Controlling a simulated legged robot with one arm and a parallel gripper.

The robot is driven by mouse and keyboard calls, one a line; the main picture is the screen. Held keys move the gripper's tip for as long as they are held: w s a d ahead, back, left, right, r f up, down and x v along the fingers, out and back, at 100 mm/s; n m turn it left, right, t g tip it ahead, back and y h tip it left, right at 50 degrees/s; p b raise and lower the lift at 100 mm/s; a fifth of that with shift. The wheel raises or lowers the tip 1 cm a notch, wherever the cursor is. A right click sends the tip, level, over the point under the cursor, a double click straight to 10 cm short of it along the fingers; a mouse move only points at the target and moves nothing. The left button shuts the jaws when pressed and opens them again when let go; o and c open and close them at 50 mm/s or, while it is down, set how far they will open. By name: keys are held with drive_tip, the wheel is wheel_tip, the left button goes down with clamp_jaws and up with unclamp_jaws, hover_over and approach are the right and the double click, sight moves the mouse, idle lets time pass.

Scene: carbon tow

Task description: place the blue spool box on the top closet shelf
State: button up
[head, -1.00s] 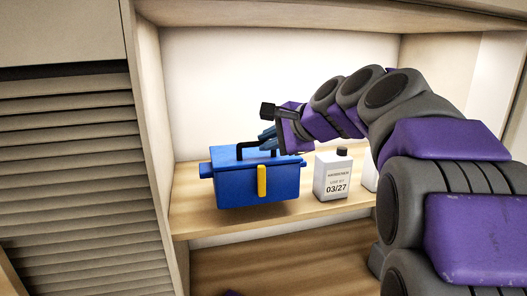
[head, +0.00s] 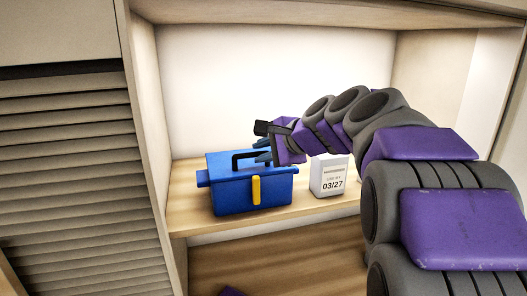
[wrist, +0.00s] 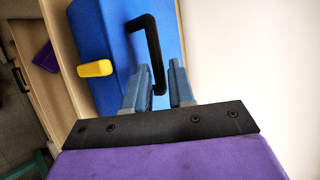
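The blue spool box (head: 238,190), with a black handle and a yellow latch, sits upright on the lit wooden closet shelf (head: 195,222), left of centre and close to the front edge. My gripper (head: 263,151) is at the right part of the handle, above the box. In the wrist view the box (wrist: 105,45) is below my gripper (wrist: 161,85). The two blue-grey fingers are spread, one on each side of the black handle, with small gaps. The far fingertips are partly hidden in the head view.
A lower shelf (head: 275,262) lies beneath. A closet side wall (head: 150,150) and a slatted door (head: 70,180) are at left. Shelf space behind the box looks clear.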

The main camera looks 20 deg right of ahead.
drive_tip(key=shift+o, duration=1.3)
drive_tip(key=shift+a, duration=0.25)
drive_tip(key=shift+s+a, duration=0.1)
drive_tip(key=shift+a, duration=0.45)
drive_tip(key=shift+s+r, duration=0.15)
drive_tip(key=shift+r, duration=0.05)
drive_tip(key=b+v, duration=0.1)
drive_tip(key=v, duration=1)
drive_tip(key=shift+s+d, duration=0.2)
drive_tip(key=shift+d, duration=0.1)
